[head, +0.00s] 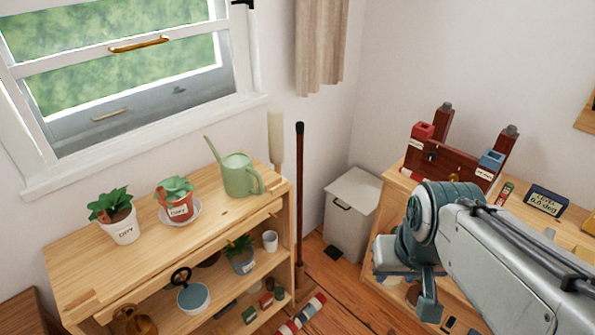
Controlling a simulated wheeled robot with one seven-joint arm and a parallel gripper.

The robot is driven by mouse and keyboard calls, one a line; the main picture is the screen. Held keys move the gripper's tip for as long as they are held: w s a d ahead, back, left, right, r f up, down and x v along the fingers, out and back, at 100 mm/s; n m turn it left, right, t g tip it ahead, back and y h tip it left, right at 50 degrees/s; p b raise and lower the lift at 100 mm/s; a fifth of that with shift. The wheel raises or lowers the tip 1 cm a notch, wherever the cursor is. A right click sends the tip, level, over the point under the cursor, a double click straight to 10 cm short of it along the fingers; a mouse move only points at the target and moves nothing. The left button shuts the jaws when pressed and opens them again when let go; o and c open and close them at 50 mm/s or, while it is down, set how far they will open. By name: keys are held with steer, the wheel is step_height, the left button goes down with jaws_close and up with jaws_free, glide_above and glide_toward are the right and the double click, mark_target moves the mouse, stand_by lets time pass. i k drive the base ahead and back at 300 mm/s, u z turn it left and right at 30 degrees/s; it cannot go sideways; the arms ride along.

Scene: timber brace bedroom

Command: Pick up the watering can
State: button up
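A pale green watering can (240,176) stands upright on the top of the wooden shelf unit (80,262), near its right end. Its long spout points up and to the left, and its handle is on the right side. My arm reaches in from the lower right. My gripper (410,285) hangs at the arm's end, well to the right of the can and apart from it. Its fingers are small and partly hidden by my arm, so I cannot tell whether they are open or shut.
Left of the can stand two potted plants, one in a white pot (123,226) and one in a terracotta pot (180,208) on a saucer. A dark pole (299,190) stands right of the shelf. A white bin (350,215) is in the corner. A window (120,70) is behind.

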mark_target(239, 172)
steer(key=z, duration=0.4)
steer(key=k, duration=0.6)
steer(key=z, duration=0.5)
steer(key=i, duration=1.3)
steer(key=u, duration=1.1)
steer(key=i, duration=0.8)
steer(key=u, duration=1.35)
steer(key=i, duration=0.2)
